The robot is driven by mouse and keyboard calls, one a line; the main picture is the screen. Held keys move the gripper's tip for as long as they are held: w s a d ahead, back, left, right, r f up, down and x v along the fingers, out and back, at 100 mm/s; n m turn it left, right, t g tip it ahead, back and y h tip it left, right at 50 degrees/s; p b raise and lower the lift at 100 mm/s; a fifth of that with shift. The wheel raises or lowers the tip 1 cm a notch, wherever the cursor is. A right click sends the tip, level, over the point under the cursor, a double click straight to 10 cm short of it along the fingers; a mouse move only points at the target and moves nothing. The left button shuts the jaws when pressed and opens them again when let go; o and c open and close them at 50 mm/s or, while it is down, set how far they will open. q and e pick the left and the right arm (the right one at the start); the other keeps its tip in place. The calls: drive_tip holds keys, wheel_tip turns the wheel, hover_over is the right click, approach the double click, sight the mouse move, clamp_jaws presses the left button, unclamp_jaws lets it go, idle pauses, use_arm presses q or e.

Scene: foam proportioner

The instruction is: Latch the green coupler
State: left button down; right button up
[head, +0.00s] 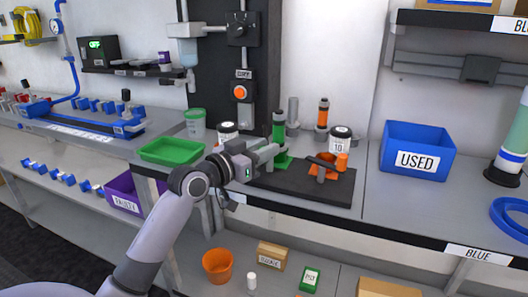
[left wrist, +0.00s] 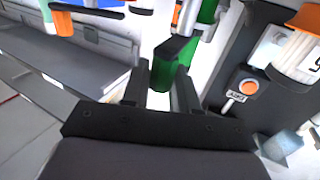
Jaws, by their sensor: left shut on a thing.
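The green coupler (head: 282,159) stands upright on the dark mat (head: 300,188) on the bench, with a grey-topped cylinder above its green body. My left gripper (head: 270,152) reaches in from the left and is shut on a green part of the coupler. In the left wrist view the green coupler (left wrist: 178,50) rises beyond the fingers, and a green piece lies between the fingertips (left wrist: 162,88). The fingers hide part of it, so I cannot tell the exact lever position. My right gripper is not in view.
An orange coupler (head: 323,170) with a dark lever and a white jar (head: 342,138) stand close on the right. Another white jar (head: 228,130) is behind my gripper. A green tray (head: 171,151) lies left; a blue USED bin (head: 417,150) stands right.

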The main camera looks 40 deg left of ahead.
use_arm(q)
drive_tip(key=c, duration=1)
unclamp_jaws()
drive_tip(key=shift+s+a, duration=0.25)
drive_tip(key=shift+s, duration=0.95)
drive_tip(key=shift+s+a, duration=0.2)
drive_tip(key=shift+s, duration=0.95)
drive_tip(key=shift+s+a, duration=0.25)
drive_tip(key=shift+s, duration=0.95)
